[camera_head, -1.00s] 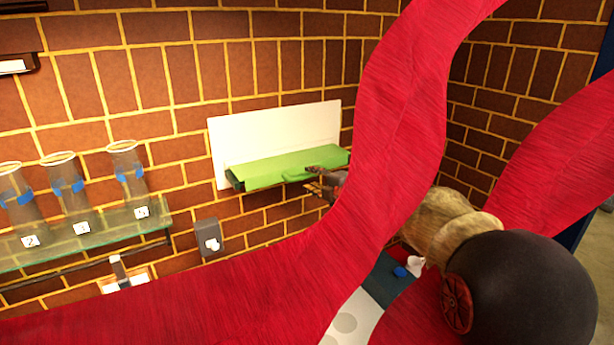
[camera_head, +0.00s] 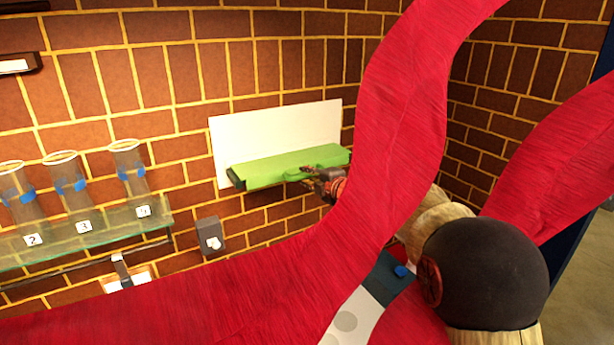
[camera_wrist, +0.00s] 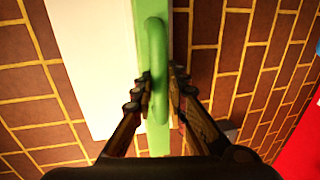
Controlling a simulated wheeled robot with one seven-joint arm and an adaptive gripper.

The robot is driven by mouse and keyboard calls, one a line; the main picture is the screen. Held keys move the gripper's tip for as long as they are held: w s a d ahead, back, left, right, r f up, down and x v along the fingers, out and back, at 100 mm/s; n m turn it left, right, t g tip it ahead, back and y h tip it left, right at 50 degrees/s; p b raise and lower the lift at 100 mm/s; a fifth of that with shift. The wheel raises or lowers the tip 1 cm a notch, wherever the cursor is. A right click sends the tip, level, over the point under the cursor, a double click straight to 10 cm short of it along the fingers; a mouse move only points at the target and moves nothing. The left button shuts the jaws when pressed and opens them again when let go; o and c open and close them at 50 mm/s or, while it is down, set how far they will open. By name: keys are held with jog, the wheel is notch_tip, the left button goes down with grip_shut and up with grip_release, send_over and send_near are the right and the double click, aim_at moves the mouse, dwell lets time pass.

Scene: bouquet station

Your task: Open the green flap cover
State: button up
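The green flap cover (camera_head: 270,171) is a long bright green panel on a white backing plate (camera_head: 240,132) on the brick wall. A green loop handle (camera_wrist: 157,50) stands out from it. My gripper (camera_head: 308,172) is at the flap's right part in the head view. In the wrist view, my gripper (camera_wrist: 160,80) has one finger on each side of the handle, the fingertips drawn in close against it. The flap appears tilted slightly outward. My red arm covers the area just right of the plate.
A glass shelf (camera_head: 90,232) with several numbered glass vases (camera_head: 130,175) with blue bands is at the left. A small grey switch box (camera_head: 209,236) is on the wall below the flap.

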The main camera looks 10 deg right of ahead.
grip_shut()
dwell(0.3)
